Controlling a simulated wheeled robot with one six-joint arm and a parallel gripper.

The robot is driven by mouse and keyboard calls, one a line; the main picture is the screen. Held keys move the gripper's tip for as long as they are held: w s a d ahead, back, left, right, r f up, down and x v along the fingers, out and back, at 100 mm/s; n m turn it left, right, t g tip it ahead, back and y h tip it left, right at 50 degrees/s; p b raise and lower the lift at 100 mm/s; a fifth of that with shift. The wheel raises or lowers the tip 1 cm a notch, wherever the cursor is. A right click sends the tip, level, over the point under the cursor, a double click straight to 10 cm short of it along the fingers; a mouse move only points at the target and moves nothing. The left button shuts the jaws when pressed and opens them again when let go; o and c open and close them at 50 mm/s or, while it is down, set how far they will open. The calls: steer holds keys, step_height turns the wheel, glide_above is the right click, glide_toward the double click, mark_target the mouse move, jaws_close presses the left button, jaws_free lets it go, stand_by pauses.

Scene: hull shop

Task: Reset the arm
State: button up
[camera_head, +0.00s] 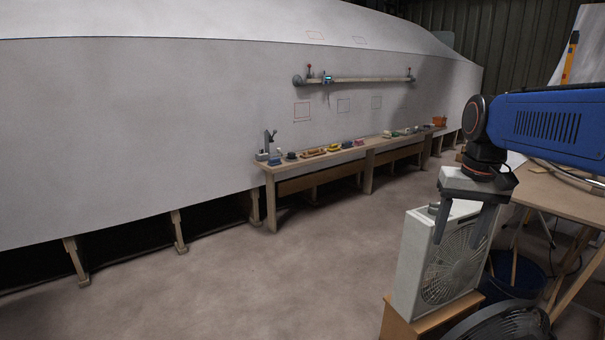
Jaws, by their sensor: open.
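My gripper (466,235) hangs at the right of the head view, fingers pointing down and spread apart. It is open, and no object shows between its fingers. The blue link of my arm (550,121) reaches in from the right edge, with a dark wrist joint below its end. In the picture the fingers overlap a white box fan (408,262); I cannot tell whether they touch it.
The fan stands on a wooden box (398,322), with a dark round fan (500,326) in front. A wooden table (565,192) and a blue bucket (515,272) are at right. A long bench (270,170) with small items lines the white hull (150,130). Open floor (260,285) lies between.

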steer(key=s+a+f+n+t, duration=0.1)
steer(key=s+a+f, duration=0.1)
steer(key=s+f, duration=0.4)
steer(key=s+a+f+n+t, duration=0.1)
steer(key=s+a+f+t, duration=0.1)
steer(key=s+f, duration=0.5)
steer(key=s, duration=0.4)
steer(key=shift+s+a+f+t, duration=0.25)
steer(key=shift+s+t, duration=0.05)
